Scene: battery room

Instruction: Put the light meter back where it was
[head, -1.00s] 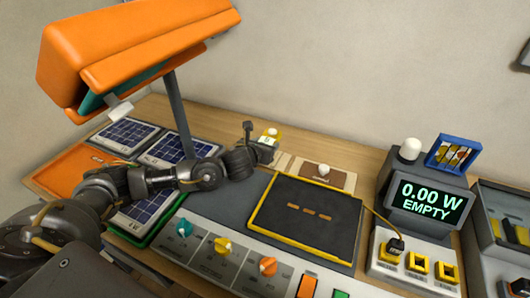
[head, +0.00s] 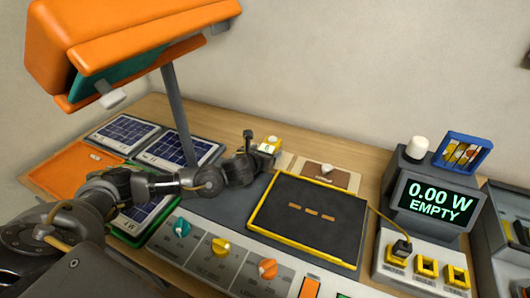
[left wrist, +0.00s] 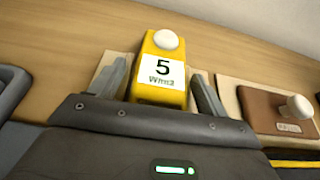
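The light meter is a small yellow block (left wrist: 160,92) with a white dome on top and a white face reading 5 W/m2. It stands upright on or just in front of a pale plate (left wrist: 197,78) at the back of the bench. It also shows small in the head view (head: 273,142). My left gripper (left wrist: 162,90) has one finger on each side of the meter, with a narrow gap visible on both sides. In the head view my left gripper (head: 264,152) reaches the meter from the left. The meter's lower part is hidden behind the gripper body. My right gripper is not in view.
A brown block with a white knob (head: 325,171) stands right of the meter. A black yellow-edged pad (head: 310,232) lies in front. The orange lamp (head: 140,40) hangs over solar panels (head: 122,132) at left.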

